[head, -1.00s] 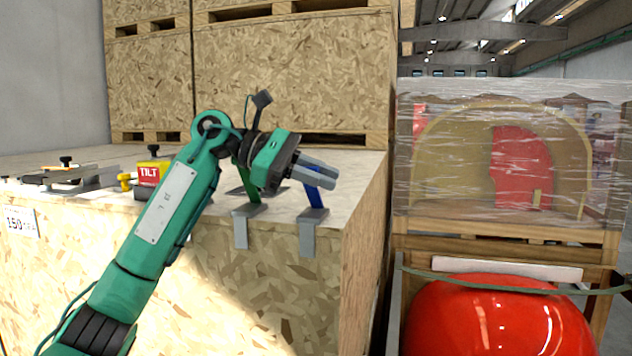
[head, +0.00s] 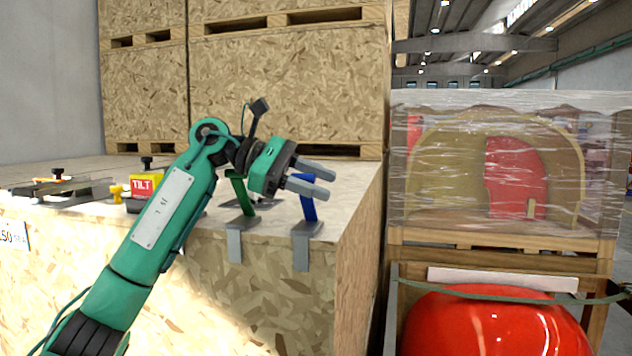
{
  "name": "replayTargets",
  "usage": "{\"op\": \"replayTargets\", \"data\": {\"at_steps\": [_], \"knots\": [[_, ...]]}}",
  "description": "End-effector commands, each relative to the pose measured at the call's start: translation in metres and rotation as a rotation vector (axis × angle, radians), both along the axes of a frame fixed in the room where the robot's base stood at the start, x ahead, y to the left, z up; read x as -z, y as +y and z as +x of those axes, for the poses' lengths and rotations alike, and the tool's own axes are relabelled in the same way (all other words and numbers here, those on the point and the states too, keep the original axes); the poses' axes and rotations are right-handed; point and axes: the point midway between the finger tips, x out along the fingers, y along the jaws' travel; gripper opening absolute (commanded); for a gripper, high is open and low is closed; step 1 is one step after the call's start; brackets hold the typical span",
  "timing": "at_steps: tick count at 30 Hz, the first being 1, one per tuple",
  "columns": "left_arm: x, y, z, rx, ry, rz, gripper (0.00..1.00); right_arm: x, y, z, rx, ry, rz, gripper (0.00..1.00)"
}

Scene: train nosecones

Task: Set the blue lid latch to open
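The blue latch (head: 308,208) stands up from a grey metal bracket (head: 301,250) at the front right edge of the wooden crate lid (head: 345,200). The blue lever looks close to upright, tilted slightly. A green latch (head: 239,190) on a similar bracket stands to its left, also raised and leaning. My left gripper (head: 333,184) is in front of the top of the blue latch. My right gripper is not in view.
A yellow TILT box (head: 147,187) and a grey clamp-like fixture (head: 62,188) lie on the lid at left. Stacked wooden crates (head: 290,95) rise behind. To the right stand a wrapped crate (head: 500,165) and a red nosecone (head: 495,325).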

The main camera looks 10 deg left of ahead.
Motion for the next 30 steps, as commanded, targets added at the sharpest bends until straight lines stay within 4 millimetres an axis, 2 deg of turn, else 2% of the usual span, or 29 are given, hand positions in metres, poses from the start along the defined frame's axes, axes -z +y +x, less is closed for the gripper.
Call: {"op": "replayTargets", "data": {"at_steps": [11, 17, 30], "knots": [[0.000, 0.000, 0.000, 0.001, 0.002, 0.001, 0.38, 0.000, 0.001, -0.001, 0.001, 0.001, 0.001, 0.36], [-0.008, 0.000, 0.000, 0.002, 0.000, 0.000, 0.38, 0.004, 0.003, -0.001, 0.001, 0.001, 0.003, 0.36], [-0.075, 0.000, 0.000, 0.000, -0.001, 0.000, 0.38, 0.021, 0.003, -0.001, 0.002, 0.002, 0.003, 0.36]]}}
